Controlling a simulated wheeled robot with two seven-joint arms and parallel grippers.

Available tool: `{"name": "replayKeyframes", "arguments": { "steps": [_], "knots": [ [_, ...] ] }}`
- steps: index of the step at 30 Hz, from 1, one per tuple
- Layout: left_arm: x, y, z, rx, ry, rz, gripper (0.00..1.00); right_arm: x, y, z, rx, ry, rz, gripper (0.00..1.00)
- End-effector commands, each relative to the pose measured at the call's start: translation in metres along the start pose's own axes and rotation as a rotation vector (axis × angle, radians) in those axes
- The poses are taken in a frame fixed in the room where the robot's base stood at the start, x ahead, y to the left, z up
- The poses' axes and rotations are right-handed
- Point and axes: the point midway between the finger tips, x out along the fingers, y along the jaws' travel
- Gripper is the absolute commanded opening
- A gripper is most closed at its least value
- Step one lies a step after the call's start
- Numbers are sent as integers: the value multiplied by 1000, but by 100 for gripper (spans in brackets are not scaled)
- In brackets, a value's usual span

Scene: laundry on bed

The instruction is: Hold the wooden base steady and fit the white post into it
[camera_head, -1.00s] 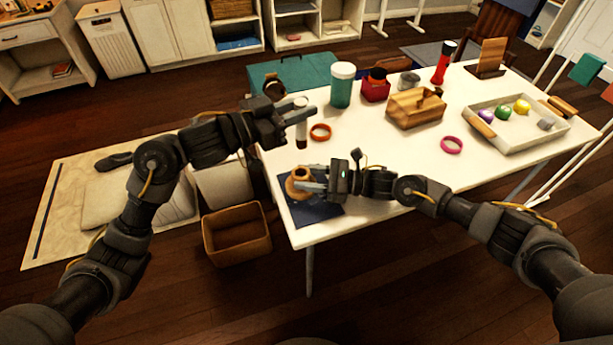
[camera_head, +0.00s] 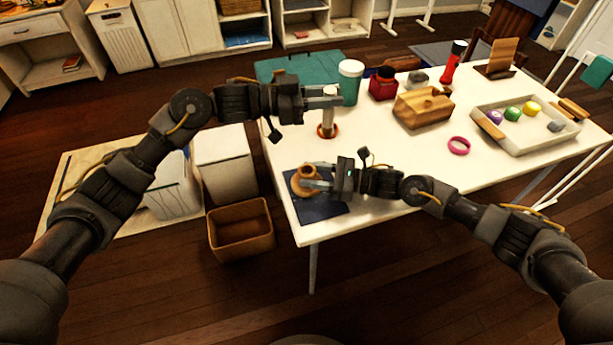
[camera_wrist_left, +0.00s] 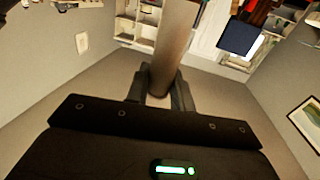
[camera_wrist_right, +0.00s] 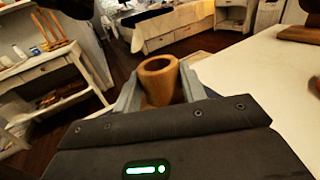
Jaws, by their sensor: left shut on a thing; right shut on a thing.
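The wooden base (camera_head: 302,174), a round brown piece with a raised hollow socket, stands on a dark blue mat (camera_head: 322,209) at the table's near left corner. My right gripper (camera_head: 317,183) is shut on it from the right; its open socket (camera_wrist_right: 158,68) faces up in the right wrist view. My left gripper (camera_head: 334,97) is shut on the white post (camera_head: 328,118) and holds it roughly upright, behind and right of the base and apart from it. The post also shows in the left wrist view (camera_wrist_left: 176,45). The post's lower end overlaps an orange ring (camera_head: 335,131) in the head view.
A teal jar (camera_head: 350,84), a red jar (camera_head: 383,85) and a wooden box (camera_head: 423,108) stand farther back. A pink ring (camera_head: 459,145) and a white tray (camera_head: 526,143) lie to the right. The table front between the right arm and tray is clear.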

Motion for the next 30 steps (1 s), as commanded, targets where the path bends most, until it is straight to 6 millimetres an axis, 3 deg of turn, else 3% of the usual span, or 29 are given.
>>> {"name": "replayKeyframes", "arguments": {
  "steps": [4,9,20,30],
  "knots": [
    [-14,-4,18,3,-6,160,1,0,0,0,0,1,-1,17],
    [-34,3,33,3,-4,312,1,0,0,0,0,1,-1,17],
    [-49,24,19,4,0,459,1,0,0,0,0,1,-1,17],
    [-49,24,72,1,-2,455,1,0,0,0,0,1,-1,17]
  ]
}}
